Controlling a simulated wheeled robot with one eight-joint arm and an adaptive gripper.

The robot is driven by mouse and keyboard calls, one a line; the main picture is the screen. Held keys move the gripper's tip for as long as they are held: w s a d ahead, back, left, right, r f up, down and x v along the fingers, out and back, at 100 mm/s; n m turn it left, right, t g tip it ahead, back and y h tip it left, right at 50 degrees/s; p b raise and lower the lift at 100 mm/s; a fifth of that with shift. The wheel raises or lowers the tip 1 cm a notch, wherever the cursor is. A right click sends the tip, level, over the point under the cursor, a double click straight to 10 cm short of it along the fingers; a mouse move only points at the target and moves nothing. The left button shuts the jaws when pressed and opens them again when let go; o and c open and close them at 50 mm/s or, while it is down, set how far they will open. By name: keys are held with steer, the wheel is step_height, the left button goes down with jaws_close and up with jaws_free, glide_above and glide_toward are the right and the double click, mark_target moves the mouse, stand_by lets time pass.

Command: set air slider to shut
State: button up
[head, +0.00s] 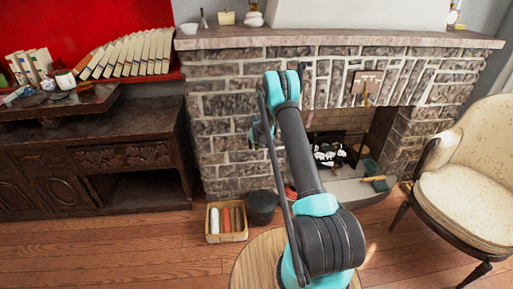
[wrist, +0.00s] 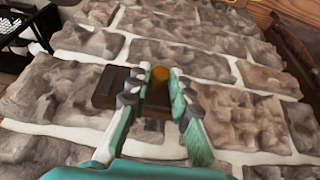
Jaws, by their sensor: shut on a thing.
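An orange-brown knob (wrist: 158,84) stands between my fingers in the wrist view. It seems to be the handle of the air slider, a dark brown plate (wrist: 106,88) on the stone wall. My gripper (wrist: 160,76) is shut on the knob, with a finger on each side. The fingers hide part of the plate, so the slider's position along its track cannot be told. In the head view my arm hides the knob and most of my gripper, which is at the stone face left of the fireplace opening.
Another brown plate with a hanging piece (head: 367,82) is on the stone above the fireplace opening (head: 335,150). A dark bucket (head: 261,207) and a box of rolls (head: 227,236) stand on the floor below. A cream armchair (head: 468,195) is at right, a dark cabinet (head: 90,155) at left.

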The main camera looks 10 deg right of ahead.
jaws_close()
steer(key=shift+d, duration=2.5)
steer(key=o, duration=0.9)
jaws_free()
steer(key=shift+d, duration=0.1)
steer(key=v, duration=1.2)
